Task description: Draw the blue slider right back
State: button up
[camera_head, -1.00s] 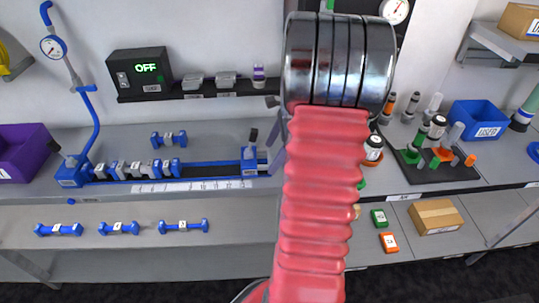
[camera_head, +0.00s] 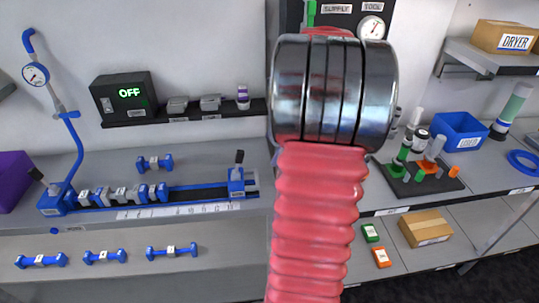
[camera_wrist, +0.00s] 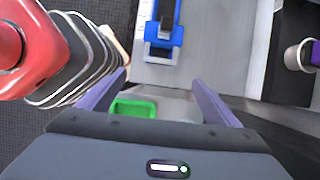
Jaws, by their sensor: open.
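The blue slider (camera_head: 237,181), with a black upright lever, sits at the right end of the dark rail in the head view. Several small blue and grey fittings lie in line at the rail's left end. In the wrist view a blue block with a black handle, apparently the slider (camera_wrist: 163,42), shows at the top centre, ahead of the fingers and apart from them. My gripper (camera_wrist: 160,80) is open, its two purple fingers spread with nothing held between them. In the head view my red-sleeved arm hides the gripper.
A green-rimmed tray (camera_wrist: 133,108) lies below, between the fingers in the wrist view. A white cup (camera_wrist: 300,55) stands at right. A blue hose with a gauge (camera_head: 36,75) rises at the rail's left end. Several blue fittings (camera_head: 103,257) lie on the lower shelf.

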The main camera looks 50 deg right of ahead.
jog(key=shift+v, duration=0.85)
jog(key=shift+a, duration=0.1)
jog(key=w+a+r+n+h, duration=0.1)
jog(key=w+a+r+n, duration=0.1)
jog(key=a+n, duration=0.65)
jog(key=w+a+r+n+h, duration=0.1)
jog(key=a+r+n+h, duration=0.15)
jog(key=a, duration=1.05)
jog(key=s+a+f+n+t, duration=0.1)
jog(key=s+a+n, duration=0.2)
jog(key=a+n, duration=0.5)
jog(key=s+a+f+n+t, duration=0.1)
jog(key=s+a+n, duration=0.3)
jog(key=a+n, duration=0.3)
jog(key=shift+s+a+f+n, duration=0.2)
jog(key=shift+a+n, duration=0.2)
jog(key=shift+a, duration=0.85)
jog(key=shift+c, duration=0.5)
